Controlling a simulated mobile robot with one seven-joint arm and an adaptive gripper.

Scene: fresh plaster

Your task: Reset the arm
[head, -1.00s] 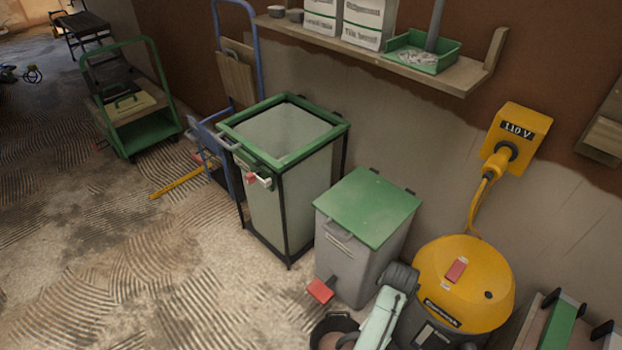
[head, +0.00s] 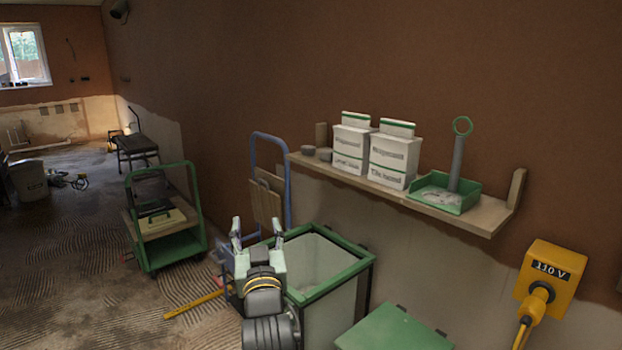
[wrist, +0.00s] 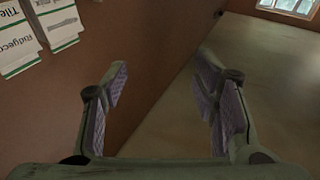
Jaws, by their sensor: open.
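My gripper (head: 258,240) is raised in the head view, in front of the green-rimmed bin (head: 362,262) and to the left of its opening. Its two fingers point up and stand apart with nothing between them. In the wrist view the fingers of my gripper (wrist: 162,85) are spread wide, with only the brown wall and a paler surface behind them. The gripper hides part of the bin's left side.
A wall shelf (head: 455,222) holds two white boxes (head: 393,160) and a green tray (head: 445,193). A green-lidded bin (head: 395,330) and a yellow 110 V box (head: 551,284) are at right.

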